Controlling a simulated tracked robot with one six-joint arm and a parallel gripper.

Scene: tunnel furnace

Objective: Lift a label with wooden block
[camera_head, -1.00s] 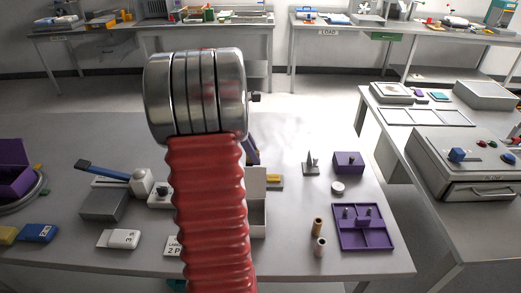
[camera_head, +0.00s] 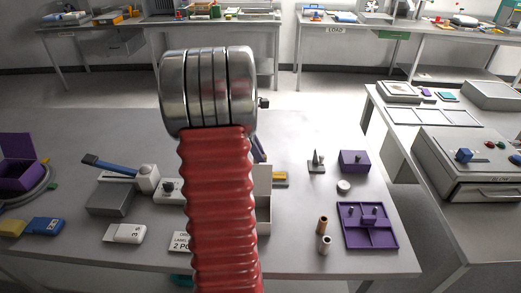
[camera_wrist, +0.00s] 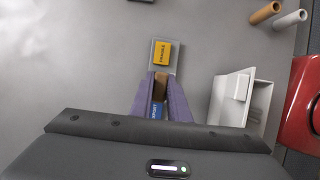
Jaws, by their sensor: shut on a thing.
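In the wrist view my gripper (camera_wrist: 160,79) has its two purple fingers shut on a brown wooden block (camera_wrist: 160,89). A blue label with white lettering (camera_wrist: 157,111) shows between the fingers on the near side of the block; I cannot tell whether it is fixed to the block. A yellow label with dark print (camera_wrist: 162,53) lies on a grey plate (camera_wrist: 174,68) just beyond the fingertips. In the head view my red arm hides the block and most of the gripper; the yellow label (camera_head: 280,178) shows partly to the right of the arm.
An open white box (camera_head: 263,210) stands close right of my arm; the wrist view shows it too (camera_wrist: 217,107). Two short tubes (camera_head: 322,225) and a purple tray (camera_head: 347,239) are further right. A grey block (camera_head: 110,199) and white eraser-like piece (camera_head: 125,233) are left.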

